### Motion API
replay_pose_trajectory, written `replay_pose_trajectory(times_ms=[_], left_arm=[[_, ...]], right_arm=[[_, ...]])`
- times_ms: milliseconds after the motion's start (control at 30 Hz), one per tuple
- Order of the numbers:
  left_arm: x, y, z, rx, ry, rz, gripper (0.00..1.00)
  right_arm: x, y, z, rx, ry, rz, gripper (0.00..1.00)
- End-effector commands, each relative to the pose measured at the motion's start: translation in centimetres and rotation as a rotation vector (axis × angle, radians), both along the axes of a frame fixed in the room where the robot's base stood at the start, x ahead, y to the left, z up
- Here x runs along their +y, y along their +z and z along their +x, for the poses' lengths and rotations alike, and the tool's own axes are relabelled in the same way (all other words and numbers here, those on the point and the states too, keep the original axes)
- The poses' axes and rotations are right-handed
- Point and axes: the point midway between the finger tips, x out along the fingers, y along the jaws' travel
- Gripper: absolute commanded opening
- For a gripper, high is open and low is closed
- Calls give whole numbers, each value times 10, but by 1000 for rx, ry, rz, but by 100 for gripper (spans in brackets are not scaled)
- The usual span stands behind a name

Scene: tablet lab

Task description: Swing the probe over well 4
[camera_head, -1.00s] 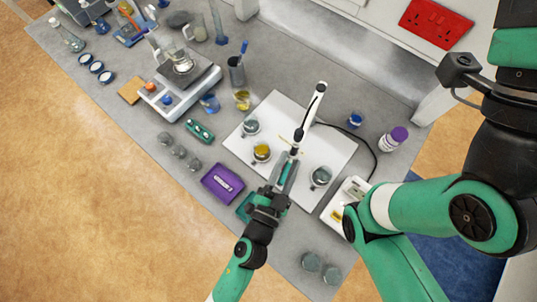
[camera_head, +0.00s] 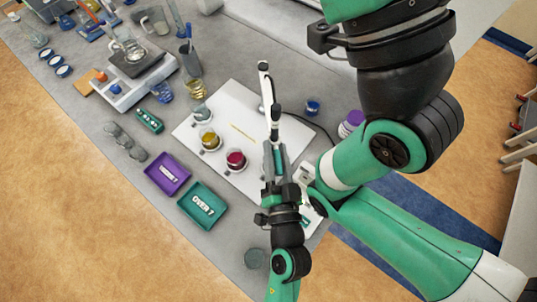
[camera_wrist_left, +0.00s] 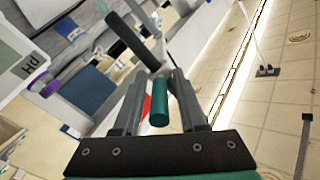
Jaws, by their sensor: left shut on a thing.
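The probe (camera_head: 274,112) is a white swing arm with a black end over the white board (camera_head: 240,108). My left gripper (camera_head: 273,152) is shut on its teal grip, which shows as a teal cylinder (camera_wrist_left: 159,108) between the fingers in the left wrist view. On the board stand a clear well (camera_head: 202,113), a yellow well (camera_head: 209,139) and a red well (camera_head: 236,160). My left gripper is to the right of the red well. A fourth well is not visible; my gripper and arm cover that part. The probe's tip is hidden too. My right gripper is out of view.
A purple tray (camera_head: 167,174) and a teal tray (camera_head: 203,206) lie left of the board. A purple-capped bottle (camera_head: 351,122) and a blue-capped jar (camera_head: 312,107) stand to the right. My large arm link covers much of the right side.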

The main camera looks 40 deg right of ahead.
Motion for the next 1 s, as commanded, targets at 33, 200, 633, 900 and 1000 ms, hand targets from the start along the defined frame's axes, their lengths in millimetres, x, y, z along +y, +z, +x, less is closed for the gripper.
replay_pose_trajectory(times_ms=[33, 200, 633, 900, 1000], left_arm=[[1, -4, 2, 9, 7, 6, 0], [1, -4, 2, 10, 8, 7, 0], [0, -3, 1, 7, 6, 5, 51], [14, -2, -26, 7, 2, 5, 51], [26, -3, -48, 8, 2, 6, 51]], right_arm=[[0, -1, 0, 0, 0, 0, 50], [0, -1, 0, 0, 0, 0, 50], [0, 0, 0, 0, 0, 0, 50], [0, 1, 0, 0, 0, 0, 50], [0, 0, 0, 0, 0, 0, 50]])
